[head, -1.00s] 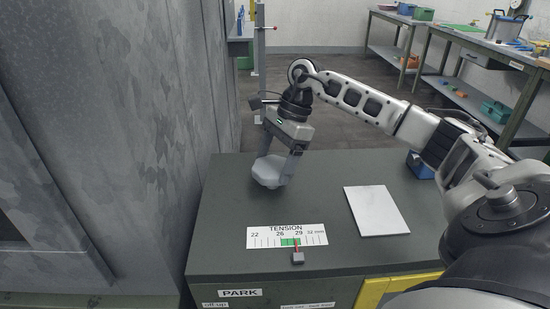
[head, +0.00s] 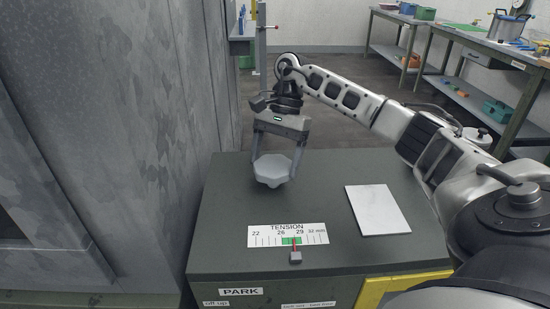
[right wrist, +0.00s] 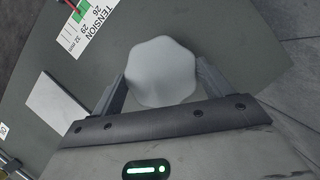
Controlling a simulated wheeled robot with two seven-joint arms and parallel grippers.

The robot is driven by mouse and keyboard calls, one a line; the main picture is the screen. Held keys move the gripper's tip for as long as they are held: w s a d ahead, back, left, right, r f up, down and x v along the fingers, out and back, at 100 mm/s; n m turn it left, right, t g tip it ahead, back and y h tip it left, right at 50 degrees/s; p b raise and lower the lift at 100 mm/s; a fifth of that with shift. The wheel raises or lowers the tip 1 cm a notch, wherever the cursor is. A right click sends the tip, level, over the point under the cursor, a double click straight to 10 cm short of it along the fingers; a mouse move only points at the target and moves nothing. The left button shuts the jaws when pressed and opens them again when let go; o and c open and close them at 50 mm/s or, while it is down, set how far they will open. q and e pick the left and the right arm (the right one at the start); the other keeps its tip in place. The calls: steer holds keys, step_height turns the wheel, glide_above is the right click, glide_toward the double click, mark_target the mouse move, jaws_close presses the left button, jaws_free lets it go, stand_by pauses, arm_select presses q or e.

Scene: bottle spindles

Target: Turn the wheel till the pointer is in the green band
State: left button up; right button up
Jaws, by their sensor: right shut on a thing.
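The wheel (head: 273,171) is a pale grey lobed knob on the dark green bench top; it also shows in the right wrist view (right wrist: 162,72). My right gripper (head: 273,177) is above it, shut on the wheel with one finger on each side. The white TENSION scale (head: 266,235) lies in front of the wheel, with a green band (head: 286,241). The red pointer (head: 294,244), on a small grey block (head: 295,257), stands over the right part of the green band, left of the 29 mark. My left gripper is not in view.
A white plate (head: 377,210) lies on the bench top (head: 325,175) right of the scale. A grey metal wall (head: 130,130) stands close on the left. A PARK label (head: 240,291) is on the bench front. Workbenches stand farther back.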

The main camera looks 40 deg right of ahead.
steer(key=o, duration=1)
steer(key=shift+r, duration=0.1)
arm_select(q)
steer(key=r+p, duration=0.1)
steer(key=p, duration=0.3)
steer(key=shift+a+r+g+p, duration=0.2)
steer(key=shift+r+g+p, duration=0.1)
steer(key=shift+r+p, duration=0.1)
arm_select(e)
steer(key=v, duration=1.5)
steer(key=shift+r, duration=0.4)
steer(key=shift+d, duration=0.1)
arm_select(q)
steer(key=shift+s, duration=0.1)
